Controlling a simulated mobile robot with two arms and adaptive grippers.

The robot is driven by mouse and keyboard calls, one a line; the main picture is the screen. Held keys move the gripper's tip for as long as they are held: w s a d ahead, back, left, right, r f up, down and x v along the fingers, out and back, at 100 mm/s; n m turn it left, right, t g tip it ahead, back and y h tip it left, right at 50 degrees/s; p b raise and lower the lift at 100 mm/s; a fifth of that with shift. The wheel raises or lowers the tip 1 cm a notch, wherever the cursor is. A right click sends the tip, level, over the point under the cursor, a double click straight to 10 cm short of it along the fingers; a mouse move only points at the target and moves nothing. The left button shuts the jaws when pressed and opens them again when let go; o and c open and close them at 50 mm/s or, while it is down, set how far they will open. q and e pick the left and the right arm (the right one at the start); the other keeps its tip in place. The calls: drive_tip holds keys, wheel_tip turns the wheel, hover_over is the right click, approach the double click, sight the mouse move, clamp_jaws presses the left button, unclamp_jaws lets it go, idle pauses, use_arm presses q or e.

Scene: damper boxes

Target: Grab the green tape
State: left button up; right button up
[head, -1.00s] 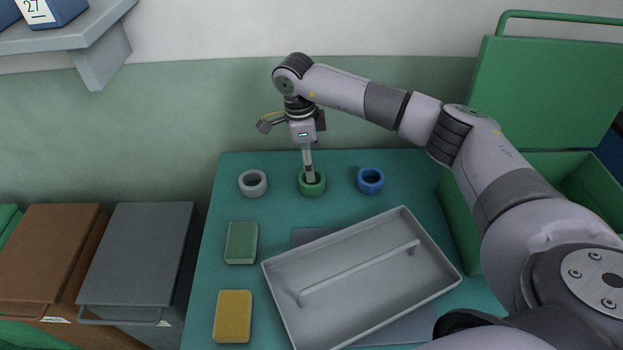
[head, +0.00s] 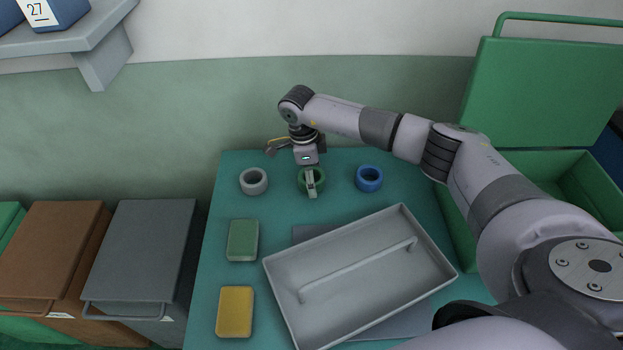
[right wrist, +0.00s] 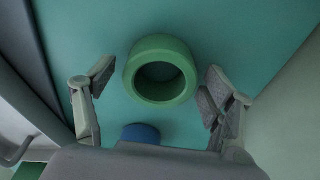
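The green tape (head: 321,187) is a thick ring lying flat on the teal table between the grey and blue rings. My right gripper (head: 311,190) is down over it, hiding part of it in the head view. In the right wrist view the green tape (right wrist: 160,71) sits between the two spread fingers of the right gripper (right wrist: 158,88), with a visible gap on each side. The right gripper is open and holds nothing. My left gripper is in neither view.
A grey ring (head: 253,181) lies left of the tape and a blue ring (head: 369,178) right. A grey tray (head: 440,290) with a handle lies nearer the front. Green and yellow blocks (head: 243,240) (head: 235,312) lie at left. An open green box (head: 590,185) stands at right.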

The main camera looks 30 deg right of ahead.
drive_tip(key=c, duration=1)
